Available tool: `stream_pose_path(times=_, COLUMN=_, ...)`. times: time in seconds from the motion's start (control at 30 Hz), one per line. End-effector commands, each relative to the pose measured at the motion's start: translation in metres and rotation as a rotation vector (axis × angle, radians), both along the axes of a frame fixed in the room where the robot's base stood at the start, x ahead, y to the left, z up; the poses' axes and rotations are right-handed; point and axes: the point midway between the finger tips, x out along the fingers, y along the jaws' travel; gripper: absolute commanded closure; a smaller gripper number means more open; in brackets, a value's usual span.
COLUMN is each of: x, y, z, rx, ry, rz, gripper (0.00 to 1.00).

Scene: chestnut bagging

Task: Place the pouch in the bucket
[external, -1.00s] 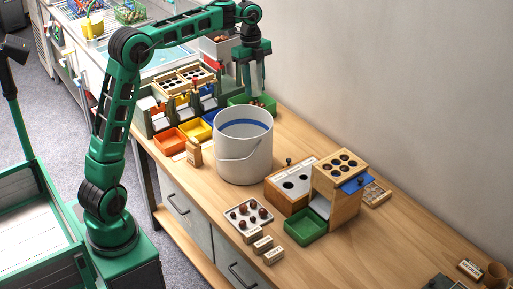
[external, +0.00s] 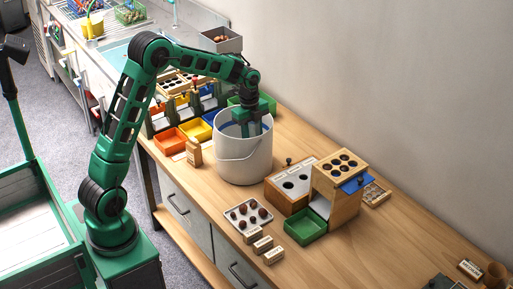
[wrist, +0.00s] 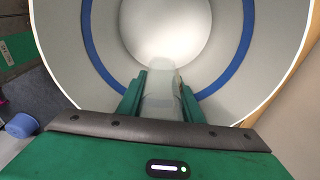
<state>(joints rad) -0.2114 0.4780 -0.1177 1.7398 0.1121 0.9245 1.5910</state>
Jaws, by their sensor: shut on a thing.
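The bucket (external: 243,163) is a white pail with a blue band inside, upright on the wooden bench. My gripper (external: 244,130) points down into its mouth, with the fingers partly below the rim. In the wrist view my gripper (wrist: 159,82) is shut on a pale, see-through pouch (wrist: 162,98), which hangs between the green fingers. The bucket's round interior (wrist: 112,45) surrounds it there. The pouch is hidden by the bucket wall in the external view. I cannot tell whether it touches the bottom.
Orange (external: 169,141) and yellow (external: 193,130) bins stand left of the bucket, with a small wooden tag block (external: 194,153) close by. A wooden sorter with a green tray (external: 305,227) and a chestnut plate (external: 234,222) lie in front and right.

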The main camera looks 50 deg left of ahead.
Motion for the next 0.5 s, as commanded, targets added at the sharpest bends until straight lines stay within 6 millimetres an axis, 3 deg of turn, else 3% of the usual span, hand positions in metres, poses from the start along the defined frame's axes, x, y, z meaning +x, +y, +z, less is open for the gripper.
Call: stream_pose_path(times=0.5, x=0.000, y=0.000, z=-0.078, rx=-0.001, ry=0.001, rz=0.001, gripper=0.93)
